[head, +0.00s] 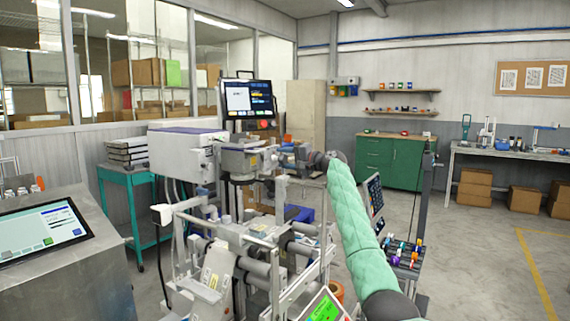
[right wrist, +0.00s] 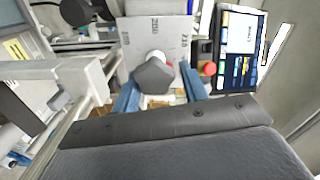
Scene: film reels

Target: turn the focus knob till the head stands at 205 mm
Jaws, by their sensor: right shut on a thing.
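The focus knob (right wrist: 154,76) is a dark grey, faceted knob with a pale centre, in the middle of the right wrist view. Behind it stands a light grey plate (right wrist: 136,30) with printed numbers, too small to read surely. My right gripper (right wrist: 160,92) has its blue fingers on either side of the knob and is shut on it. In the head view, my right gripper (head: 303,157) is at the upper right of the machine (head: 235,240), and the knob there is hidden or too small to tell. The head's position cannot be read. My left gripper is not in view.
A screen (head: 247,99) with a red button (head: 264,123) stands above the machine. A tilted panel (head: 375,194) and a rack of small coloured parts (head: 404,255) are right of my arm. A console (head: 45,232) is at left. The floor at right is clear.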

